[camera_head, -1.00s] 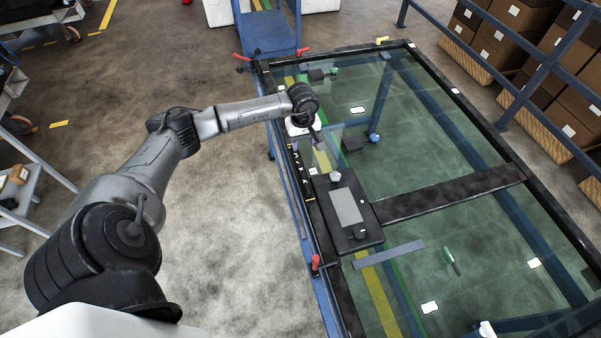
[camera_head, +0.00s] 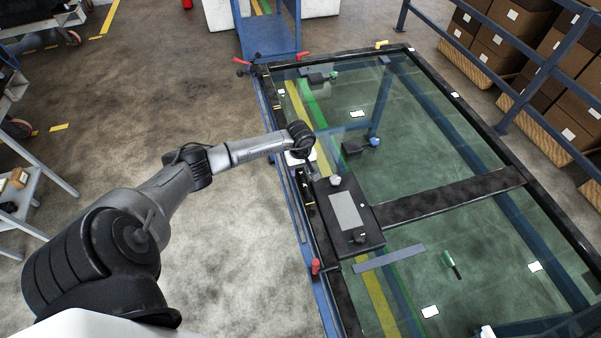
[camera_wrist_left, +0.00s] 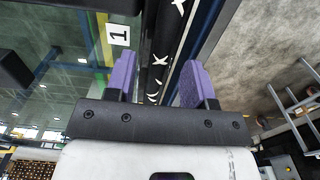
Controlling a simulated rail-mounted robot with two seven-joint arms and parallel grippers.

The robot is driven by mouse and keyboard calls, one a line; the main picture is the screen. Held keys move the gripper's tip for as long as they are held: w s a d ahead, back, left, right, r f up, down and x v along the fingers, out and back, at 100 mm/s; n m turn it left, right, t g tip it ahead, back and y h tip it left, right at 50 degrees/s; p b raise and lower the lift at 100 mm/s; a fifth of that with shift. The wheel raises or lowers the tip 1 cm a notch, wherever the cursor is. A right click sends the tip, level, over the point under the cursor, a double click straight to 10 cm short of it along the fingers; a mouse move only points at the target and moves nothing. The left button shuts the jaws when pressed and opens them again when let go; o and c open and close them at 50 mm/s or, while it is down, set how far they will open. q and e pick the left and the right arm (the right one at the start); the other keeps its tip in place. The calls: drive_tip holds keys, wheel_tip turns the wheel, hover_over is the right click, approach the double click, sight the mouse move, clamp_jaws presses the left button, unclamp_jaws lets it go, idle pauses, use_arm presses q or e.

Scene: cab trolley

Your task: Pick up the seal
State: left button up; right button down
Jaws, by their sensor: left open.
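My left gripper (camera_head: 309,172) is over the left edge of the glass-topped frame (camera_head: 450,195), just beyond the black box with a grey panel (camera_head: 347,210). In the wrist view its two purple fingers (camera_wrist_left: 160,84) are apart with nothing between the tips. A black strip with white X-shaped marks (camera_wrist_left: 161,62) runs along the frame edge behind the gap between the fingers; it may be the seal, but I cannot tell for sure. In the head view my wrist hides part of that edge. My right gripper is not in view.
A grey bar (camera_head: 389,257) and a green-handled tool (camera_head: 449,260) lie on the glass. Red clamp handles (camera_head: 315,267) stand along the left edge. Open floor (camera_head: 235,240) lies left of the frame.

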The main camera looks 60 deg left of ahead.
use_arm(q)
drive_tip(key=shift+f, duration=0.95)
drive_tip(key=shift+c, duration=0.3)
clamp_jaws()
